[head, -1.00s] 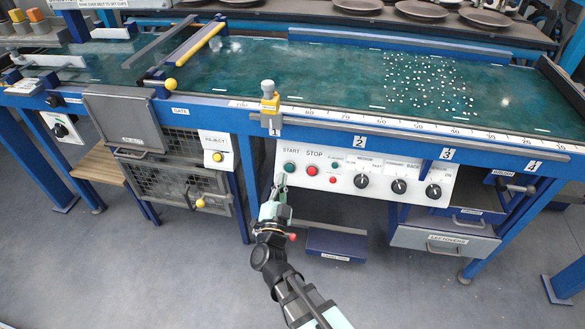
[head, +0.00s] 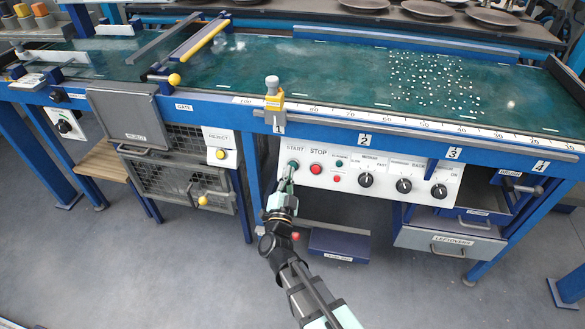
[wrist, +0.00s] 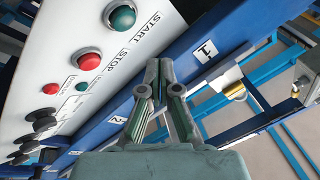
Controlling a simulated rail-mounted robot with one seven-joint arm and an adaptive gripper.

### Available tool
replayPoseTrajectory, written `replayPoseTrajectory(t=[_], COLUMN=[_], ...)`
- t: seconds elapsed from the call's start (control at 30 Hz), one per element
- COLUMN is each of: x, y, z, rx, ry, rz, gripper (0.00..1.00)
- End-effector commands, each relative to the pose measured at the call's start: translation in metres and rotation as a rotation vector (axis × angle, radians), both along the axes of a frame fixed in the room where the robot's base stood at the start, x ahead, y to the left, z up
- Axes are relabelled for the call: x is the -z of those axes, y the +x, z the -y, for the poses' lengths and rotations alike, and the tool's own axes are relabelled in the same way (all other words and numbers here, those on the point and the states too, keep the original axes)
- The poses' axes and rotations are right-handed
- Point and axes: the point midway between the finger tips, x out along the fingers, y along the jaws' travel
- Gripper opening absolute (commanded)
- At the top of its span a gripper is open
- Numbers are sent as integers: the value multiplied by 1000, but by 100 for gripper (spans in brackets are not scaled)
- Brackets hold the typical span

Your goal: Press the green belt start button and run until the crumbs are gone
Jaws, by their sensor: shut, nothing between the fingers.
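The green START button (head: 294,163) is at the left end of the white control panel (head: 345,181), with the red STOP button (head: 315,168) to its right. In the wrist view the green button (wrist: 121,16) and red button (wrist: 88,59) show beside the fingers. My gripper (head: 289,172) is shut and empty, its tips just below and partly over the green button in the head view. In the wrist view my gripper tips (wrist: 158,64) appear off to one side of the button; contact cannot be told. White crumbs (head: 432,82) lie scattered on the right of the green belt (head: 300,70).
A blue rail with a numbered scale (head: 400,124) and a yellow-grey stop block (head: 273,98) overhangs the panel. Several black knobs (head: 366,180) line the panel's right. A yellow REJECT button (head: 220,154) is at left. Floor in front is clear.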

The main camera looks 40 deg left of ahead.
Motion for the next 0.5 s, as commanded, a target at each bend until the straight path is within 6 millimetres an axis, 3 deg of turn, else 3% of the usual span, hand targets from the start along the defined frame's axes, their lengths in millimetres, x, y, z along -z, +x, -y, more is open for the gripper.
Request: replayPoseTrajectory(t=[0.2,0.5], x=[16,20], y=[22,32], z=[-10,-13], rx=[1,0], ry=[0,0], rz=[-1,0], gripper=[0,0])
